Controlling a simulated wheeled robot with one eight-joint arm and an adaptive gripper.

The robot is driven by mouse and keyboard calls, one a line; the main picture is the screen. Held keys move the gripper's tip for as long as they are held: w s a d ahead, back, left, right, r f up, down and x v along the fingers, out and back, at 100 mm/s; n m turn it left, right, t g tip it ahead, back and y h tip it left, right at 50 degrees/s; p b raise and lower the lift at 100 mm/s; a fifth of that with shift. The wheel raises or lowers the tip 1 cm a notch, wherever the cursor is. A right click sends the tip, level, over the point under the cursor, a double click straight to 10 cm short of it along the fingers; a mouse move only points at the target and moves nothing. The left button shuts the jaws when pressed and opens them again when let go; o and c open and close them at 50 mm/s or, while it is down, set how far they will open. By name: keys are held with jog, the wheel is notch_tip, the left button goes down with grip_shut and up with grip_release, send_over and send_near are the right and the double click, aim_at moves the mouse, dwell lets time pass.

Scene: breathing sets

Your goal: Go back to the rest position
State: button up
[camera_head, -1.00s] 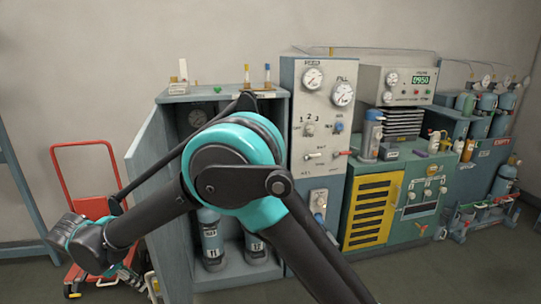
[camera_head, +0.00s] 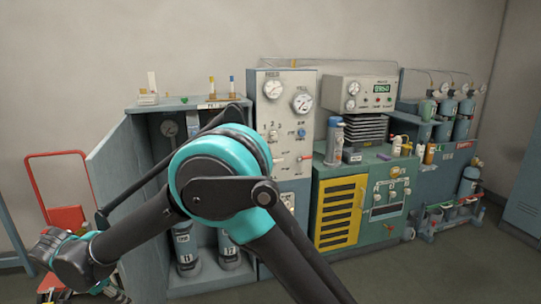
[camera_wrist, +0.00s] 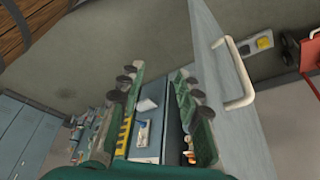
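My gripper (camera_wrist: 157,88) is open in the wrist view, with its two green fingers apart and nothing held between them. Past the fingers lies the blue-grey cabinet (camera_wrist: 170,118), at a distance. In the head view my arm bends at its teal elbow and reaches to the lower left, in front of the open cabinet (camera_head: 165,107). Two cylinders (camera_head: 185,250) stand inside the cabinet, partly hidden by my arm.
The open cabinet door (camera_head: 120,165) and its handle (camera_wrist: 240,75) are near my gripper. A red cart (camera_head: 62,185) stands at the left. A gauge panel (camera_head: 285,130), a green bench (camera_head: 375,175) and a cylinder rack (camera_head: 450,205) line the wall. Lockers (camera_head: 523,200) stand at the far right.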

jog(key=w+d+r+n+y, duration=0.1)
jog(key=w+d, duration=0.5)
jog(key=d, duration=0.5)
jog(key=w+d+r+n+g, duration=0.1)
jog(key=w+d+r, duration=0.1)
jog(key=w+d, duration=0.65)
jog(key=w+d+r+n+y, duration=0.1)
jog(key=w+d, duration=0.2)
jog(key=d, duration=1)
jog(key=s+d+f+n, duration=0.1)
jog(key=s+d+n, duration=0.15)
jog(key=d, duration=1.55)
jog(key=s+d+f+t, duration=0.1)
jog(key=s+d+f, duration=0.3)
jog(key=s+d, duration=0.4)
jog(key=shift+s+d+n+t, duration=0.25)
jog(key=shift+d+n, duration=0.2)
jog(key=shift+d, duration=1.25)
